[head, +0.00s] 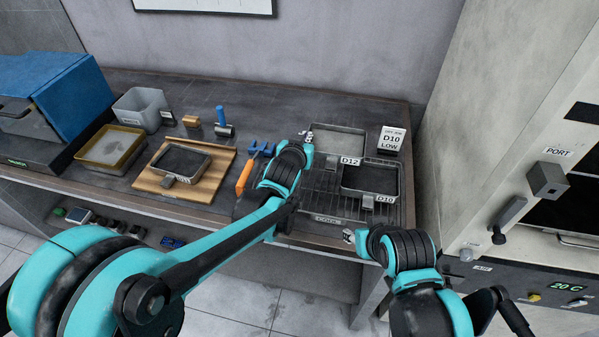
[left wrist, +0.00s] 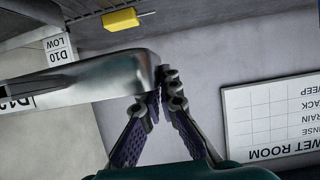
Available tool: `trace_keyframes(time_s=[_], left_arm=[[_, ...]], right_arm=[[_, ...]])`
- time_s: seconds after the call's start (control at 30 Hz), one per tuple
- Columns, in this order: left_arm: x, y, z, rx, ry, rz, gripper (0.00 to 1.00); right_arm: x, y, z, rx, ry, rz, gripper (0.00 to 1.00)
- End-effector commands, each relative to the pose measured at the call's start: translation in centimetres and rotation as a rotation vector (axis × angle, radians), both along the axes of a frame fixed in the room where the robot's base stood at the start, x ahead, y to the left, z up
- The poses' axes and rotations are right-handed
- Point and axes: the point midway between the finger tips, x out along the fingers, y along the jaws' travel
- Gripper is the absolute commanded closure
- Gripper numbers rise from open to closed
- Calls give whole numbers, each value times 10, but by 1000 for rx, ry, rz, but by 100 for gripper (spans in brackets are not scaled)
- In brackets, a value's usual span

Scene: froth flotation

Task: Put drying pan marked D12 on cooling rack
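The drying pan marked D12 (head: 338,142) is a grey metal tray at the back of the cooling rack (head: 325,186). I cannot tell whether it touches the rack's bars. My left gripper (head: 308,136) is at its left side. In the left wrist view, the pan's rounded corner (left wrist: 110,78) lies between the nearly closed fingertips (left wrist: 158,98), and its label is cut off at the left edge. A second pan marked D10 (head: 372,181) sits on the rack's front right. My right gripper (head: 348,237) is low in front of the table; its fingers are too small to read.
A card reading D10 LOW (head: 392,139) stands behind the rack on the right. An oven (head: 560,180) stands at right.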

Motion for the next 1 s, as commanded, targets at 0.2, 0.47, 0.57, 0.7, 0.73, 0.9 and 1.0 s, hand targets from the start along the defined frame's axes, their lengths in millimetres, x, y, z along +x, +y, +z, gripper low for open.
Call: trace_keyframes(time_s=[0.2, 0.47, 0.57, 0.7, 0.73, 0.9, 1.0], left_arm=[[-11, 54, -35, -2, 1, 7, 100], [-18, 83, -51, 0, -1, 2, 100], [-18, 83, -57, 0, -1, 0, 100], [-18, 83, -79, 0, -1, 0, 100], [-18, 83, -84, 0, -1, 0, 100], [-18, 83, -91, 0, -1, 0, 100], [-18, 83, -90, 0, -1, 0, 100]], right_arm=[[0, 0, -23, 0, 0, 0, 60], [0, 0, -31, 0, 0, 0, 60], [0, 0, -35, 0, 0, 0, 60], [0, 0, -48, 0, 0, 0, 60], [0, 0, -51, 0, 0, 0, 60], [0, 0, -54, 0, 0, 0, 60], [0, 0, -52, 0, 0, 0, 60]])
